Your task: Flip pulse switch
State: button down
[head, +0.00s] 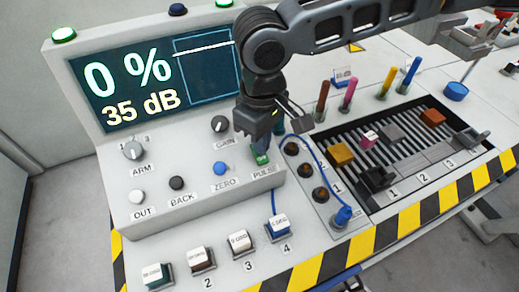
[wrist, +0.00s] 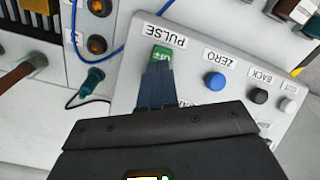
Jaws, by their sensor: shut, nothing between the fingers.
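The pulse switch (head: 261,157) is a small green rocker above the PULSE label on the sloped console front. In the wrist view the switch (wrist: 162,54) shows green with white lettering, which looks like OFF, beside the upside-down PULSE label. My gripper (head: 263,150) points down at the switch with its fingers shut and empty. In the wrist view the fingertips (wrist: 160,66) are right at the switch's near edge. I cannot tell whether they touch it. The fingers partly cover the switch in the head view.
The blue ZERO button (head: 220,168) and GAIN knob (head: 220,124) are close by. A blue cable (head: 273,203) runs past the switch to a plug (head: 344,215). The display (head: 150,75) reads 0 % and 35 dB. A slatted tray (head: 385,210) with coloured blocks stands at right.

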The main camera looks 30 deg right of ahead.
aim_at(260, 156)
jog(key=shift+f+b, duration=0.3)
jog(key=shift+f, duration=0.45)
dwell(0.4)
notch_tip(260, 156, up, 7)
jog(key=p, duration=0.7)
jog(key=shift+a, duration=0.1)
dwell(0.6)
